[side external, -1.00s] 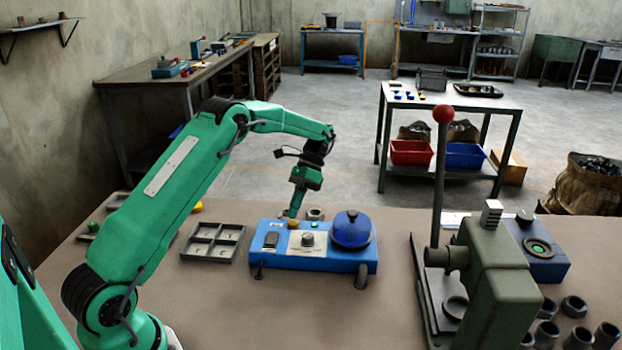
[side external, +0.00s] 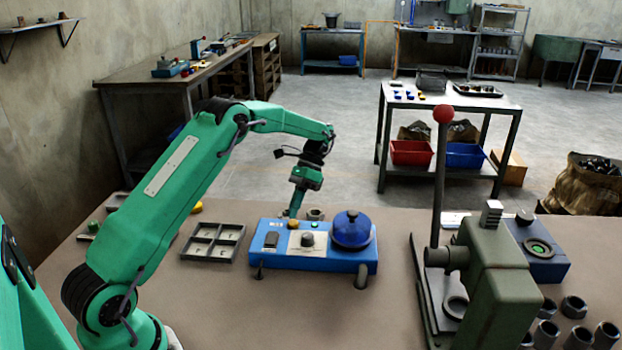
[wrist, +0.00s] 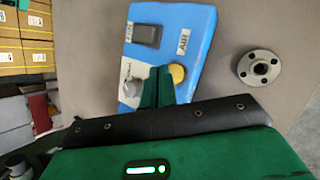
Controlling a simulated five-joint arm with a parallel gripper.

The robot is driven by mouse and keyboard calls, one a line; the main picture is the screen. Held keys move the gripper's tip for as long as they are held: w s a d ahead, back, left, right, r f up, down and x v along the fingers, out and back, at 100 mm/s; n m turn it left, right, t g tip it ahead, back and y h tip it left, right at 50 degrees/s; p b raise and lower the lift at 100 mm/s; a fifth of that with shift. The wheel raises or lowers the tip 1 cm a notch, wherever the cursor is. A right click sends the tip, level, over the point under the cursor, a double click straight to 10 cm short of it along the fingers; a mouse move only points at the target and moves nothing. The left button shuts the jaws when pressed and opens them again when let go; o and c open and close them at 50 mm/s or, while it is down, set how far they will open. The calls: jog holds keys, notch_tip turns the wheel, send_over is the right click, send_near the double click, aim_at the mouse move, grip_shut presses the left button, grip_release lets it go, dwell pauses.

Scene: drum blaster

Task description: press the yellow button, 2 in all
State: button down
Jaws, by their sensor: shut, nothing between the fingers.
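The blue control box (side external: 320,262) stands on the bench and carries a yellow button (side external: 293,224) near its back edge. The yellow button also shows in the wrist view (wrist: 177,74), round and uncovered. My gripper (side external: 291,213) is shut and empty, pointing down at the back edge of the box, by the button. In the wrist view its green fingertips (wrist: 160,68) appear just left of the button, between it and a grey knob (wrist: 131,88). I cannot tell whether the tips touch the box.
The box also has a black rocker switch (side external: 271,240), a green button (side external: 315,224) and a blue dome (side external: 352,229). A grey divided tray (side external: 213,242) lies to its left. A green lever press (side external: 480,285) stands to the right. A round metal flange (wrist: 259,67) lies beside the box.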

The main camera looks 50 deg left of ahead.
aim_at(295, 221)
jog(key=shift+f, duration=0.2)
jog(key=shift+d+f, duration=0.1)
jog(key=shift+f, duration=0.15)
jog(key=shift+f, duration=0.45)
dwell(1.5)
jog(key=shift+r, duration=0.9)
jog(key=shift+r, duration=2.5)
